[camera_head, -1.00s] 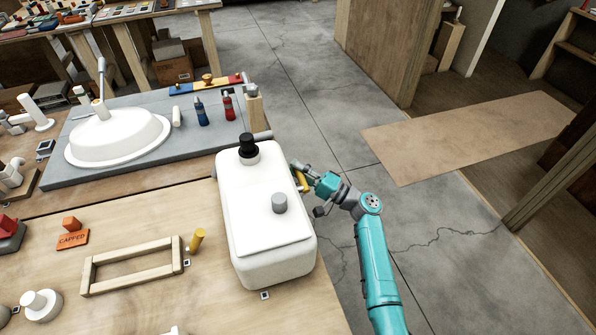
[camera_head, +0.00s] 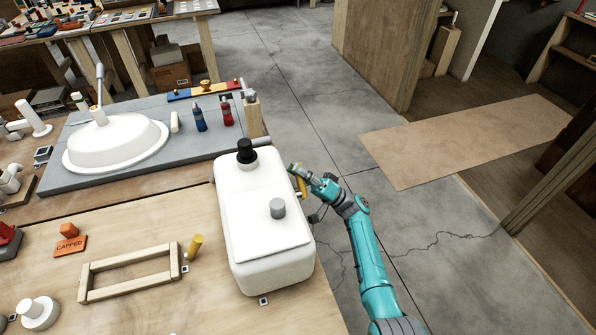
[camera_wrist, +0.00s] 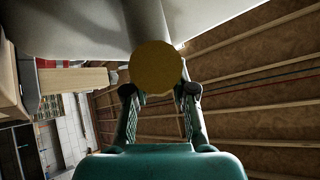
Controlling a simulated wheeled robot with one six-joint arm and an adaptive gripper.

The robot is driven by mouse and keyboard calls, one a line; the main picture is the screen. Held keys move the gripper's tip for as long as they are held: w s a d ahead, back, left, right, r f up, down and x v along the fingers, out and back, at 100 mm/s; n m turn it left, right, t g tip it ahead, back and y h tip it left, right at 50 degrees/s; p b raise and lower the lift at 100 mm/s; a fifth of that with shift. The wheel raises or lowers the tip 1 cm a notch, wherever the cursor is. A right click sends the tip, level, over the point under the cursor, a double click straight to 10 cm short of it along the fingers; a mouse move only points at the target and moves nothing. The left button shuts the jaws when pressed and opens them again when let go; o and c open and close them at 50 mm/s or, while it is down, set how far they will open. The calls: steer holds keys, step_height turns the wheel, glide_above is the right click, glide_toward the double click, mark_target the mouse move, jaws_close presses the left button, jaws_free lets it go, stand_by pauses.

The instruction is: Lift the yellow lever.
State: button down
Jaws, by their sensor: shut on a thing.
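The white tankless heater (camera_head: 262,262) stands at the right end of the wooden workbench. Its yellow lever (camera_head: 302,188) is at the right side of the heater, partly hidden by my gripper. My gripper (camera_head: 298,174) is at the lever, close beside the heater's right wall. In the wrist view the lever's round yellow end (camera_wrist: 156,66) sits between the two fingertips of my gripper (camera_wrist: 159,92), which are shut on it. The white heater body (camera_wrist: 80,25) fills the top of the wrist view just behind the lever.
A black cap (camera_head: 246,150) and a grey knob (camera_head: 277,208) stand on top of the heater. A wooden frame (camera_head: 130,272) and a yellow peg (camera_head: 195,245) are on the bench to the left. The concrete floor right of the bench is clear around my arm.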

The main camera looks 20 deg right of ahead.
steer(key=shift+s, duration=0.1)
stand_by(0.3)
steer(key=c, duration=0.9)
jaws_free()
steer(key=v, duration=1.2)
steer(key=shift+d, duration=0.1)
